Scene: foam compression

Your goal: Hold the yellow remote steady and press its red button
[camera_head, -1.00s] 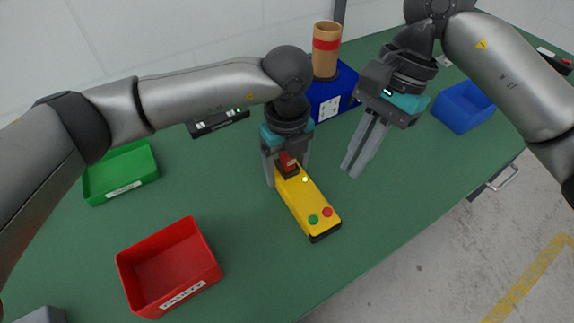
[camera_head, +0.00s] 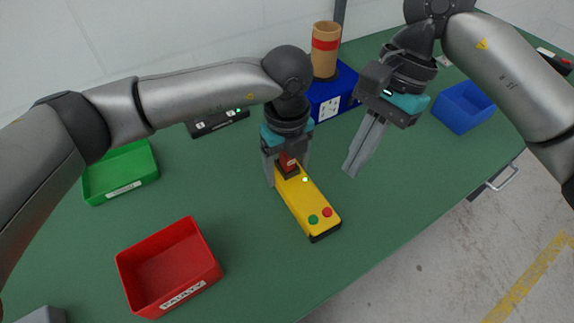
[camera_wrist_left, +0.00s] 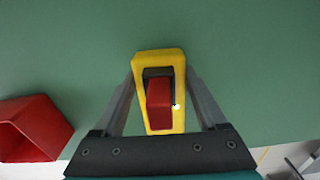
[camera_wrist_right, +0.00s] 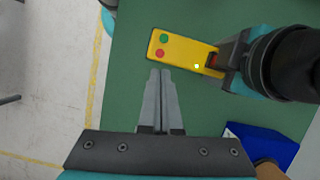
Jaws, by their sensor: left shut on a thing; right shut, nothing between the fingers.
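The yellow remote (camera_head: 307,205) lies on the green table, with a red button (camera_head: 327,212) and a green button (camera_head: 313,219) near its front end. A small pale light (camera_head: 305,180) shows on its top. My left gripper (camera_head: 287,180) is shut on the remote, with fingers along both sides of its rear end. A red block (camera_wrist_left: 159,103) in a black mount stands on the remote between those fingers. My right gripper (camera_head: 350,172) is shut and empty, above the table to the right of the remote. In the right wrist view its tips (camera_wrist_right: 160,73) appear just below the red button (camera_wrist_right: 159,53).
A red bin (camera_head: 140,258) and a green bin (camera_head: 98,195) stand at left, a blue bin (camera_head: 463,107) at back right. A blue box (camera_head: 340,88) with a brown, red-banded cylinder (camera_head: 326,58) stands behind the grippers.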

